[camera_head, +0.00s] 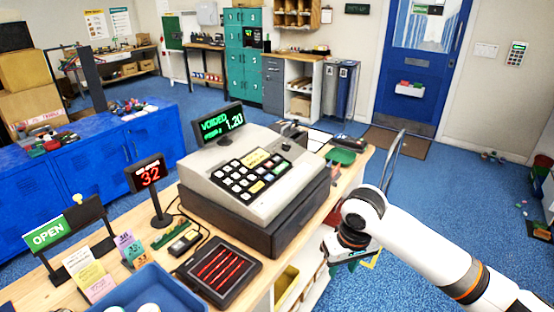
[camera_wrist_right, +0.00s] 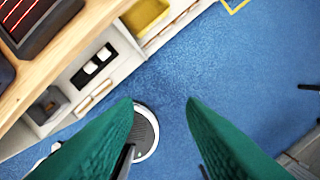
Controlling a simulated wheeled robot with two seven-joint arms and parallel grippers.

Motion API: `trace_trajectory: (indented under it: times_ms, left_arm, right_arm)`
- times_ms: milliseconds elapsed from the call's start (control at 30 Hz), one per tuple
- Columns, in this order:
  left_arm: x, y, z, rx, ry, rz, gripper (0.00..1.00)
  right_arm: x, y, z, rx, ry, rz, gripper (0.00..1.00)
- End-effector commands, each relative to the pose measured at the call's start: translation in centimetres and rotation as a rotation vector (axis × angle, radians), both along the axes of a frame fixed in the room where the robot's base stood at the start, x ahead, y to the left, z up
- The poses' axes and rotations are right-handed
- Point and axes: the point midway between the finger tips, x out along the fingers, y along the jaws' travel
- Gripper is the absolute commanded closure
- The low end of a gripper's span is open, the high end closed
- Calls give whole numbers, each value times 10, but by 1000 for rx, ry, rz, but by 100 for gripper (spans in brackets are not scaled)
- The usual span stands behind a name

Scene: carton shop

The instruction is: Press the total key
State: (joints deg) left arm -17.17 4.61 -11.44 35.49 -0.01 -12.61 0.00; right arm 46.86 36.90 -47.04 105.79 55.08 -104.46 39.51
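Key lettering is too small to read, so I cannot tell which is the total key. The raised display (camera_head: 221,122) shows green text with "VOIDED" and "1.20". My right gripper (camera_head: 335,255) is off the register's right side, over the floor beside the counter, touching no key. In the right wrist view its two green fingers (camera_wrist_right: 160,103) are wide apart with nothing between them. My left gripper is not in view.
A red-lit "32" sign (camera_head: 149,174), a black tray with red bars (camera_head: 217,268) and a blue tray (camera_head: 150,290) stand left of the register. Shelves (camera_wrist_right: 100,70) lie under the counter (camera_wrist_right: 50,70). Blue floor (camera_wrist_right: 220,60) is open to the right.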

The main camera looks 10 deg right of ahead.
Motion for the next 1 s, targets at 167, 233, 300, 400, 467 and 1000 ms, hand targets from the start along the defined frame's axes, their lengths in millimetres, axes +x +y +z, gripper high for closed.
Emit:
trace_trajectory:
  times_ms: [167,233,300,400,467,1000]
  left_arm:
    - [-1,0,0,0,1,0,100]
    - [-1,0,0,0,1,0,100]
    - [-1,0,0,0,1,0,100]
    - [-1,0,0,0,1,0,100]
    - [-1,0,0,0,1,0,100]
    - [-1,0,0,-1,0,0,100]
  right_arm:
    - [0,0,0,0,0,0,93]
    - [0,0,0,0,0,0,100]
    - [0,0,0,0,0,0,100]
    - [0,0,0,0,0,0,100]
    - [0,0,0,0,0,0,100]
    - [0,0,0,0,0,0,100]
